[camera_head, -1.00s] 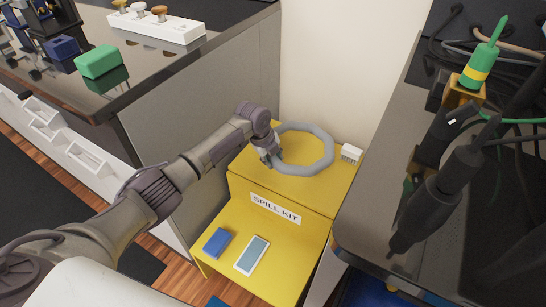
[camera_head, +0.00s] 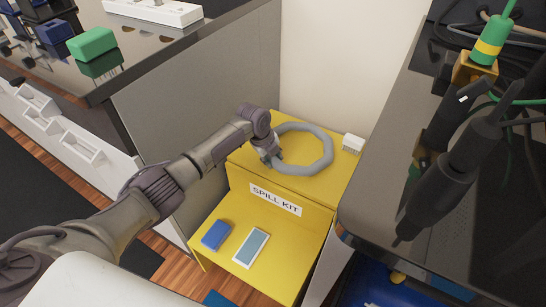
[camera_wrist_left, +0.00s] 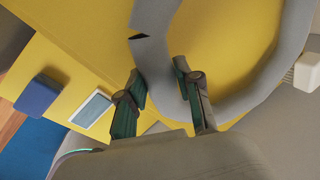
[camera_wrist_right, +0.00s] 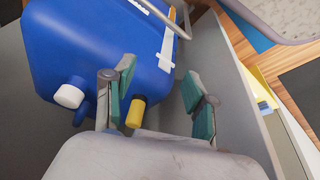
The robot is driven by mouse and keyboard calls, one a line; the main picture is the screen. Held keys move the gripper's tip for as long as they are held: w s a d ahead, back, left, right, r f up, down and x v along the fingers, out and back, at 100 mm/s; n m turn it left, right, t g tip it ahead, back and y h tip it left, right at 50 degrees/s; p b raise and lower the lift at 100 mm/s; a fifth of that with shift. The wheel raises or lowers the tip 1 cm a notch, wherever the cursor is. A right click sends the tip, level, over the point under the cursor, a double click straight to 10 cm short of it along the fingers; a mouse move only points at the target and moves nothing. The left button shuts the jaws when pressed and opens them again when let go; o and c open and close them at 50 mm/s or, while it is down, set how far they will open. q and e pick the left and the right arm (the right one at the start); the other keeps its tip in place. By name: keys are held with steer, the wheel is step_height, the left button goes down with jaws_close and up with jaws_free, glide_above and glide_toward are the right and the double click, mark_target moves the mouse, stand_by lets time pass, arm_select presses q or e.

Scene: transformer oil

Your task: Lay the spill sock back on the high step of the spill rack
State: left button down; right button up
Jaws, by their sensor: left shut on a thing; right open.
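The spill sock is a grey ring (camera_head: 318,165) at the high step (camera_head: 245,158) of the yellow spill rack marked SPILL KIT. My left gripper (camera_head: 273,161) is shut on the ring's near left side. In the left wrist view the fingers (camera_wrist_left: 160,92) sit on both sides of the grey tube (camera_wrist_left: 155,65), with yellow surface behind it. I cannot tell whether the ring fully rests on the step. My right gripper (camera_wrist_right: 160,95) shows in the right wrist view, open and empty, in front of a blue container (camera_wrist_right: 100,50).
A white block (camera_head: 353,143) stands on the high step right of the ring. A blue block (camera_head: 216,235) and a white-framed panel (camera_head: 252,247) lie on the low step. A grey partition (camera_head: 200,105) stands left, and a dark bench (camera_head: 365,215) stands right.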

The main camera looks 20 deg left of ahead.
arm_select(q)
steer(key=shift+f+b, duration=0.3)
steer(key=shift+f, duration=0.15)
arm_select(e)
steer(key=shift+w+a+f, duration=0.1)
steer(key=shift+w+f, duration=0.1)
steer(key=shift+w, duration=0.1)
arm_select(q)
steer(key=shift+c, duration=1.9)
jaws_free()
arm_select(e)
steer(key=shift+w, duration=0.15)
arm_select(q)
steer(key=v, duration=1.2)
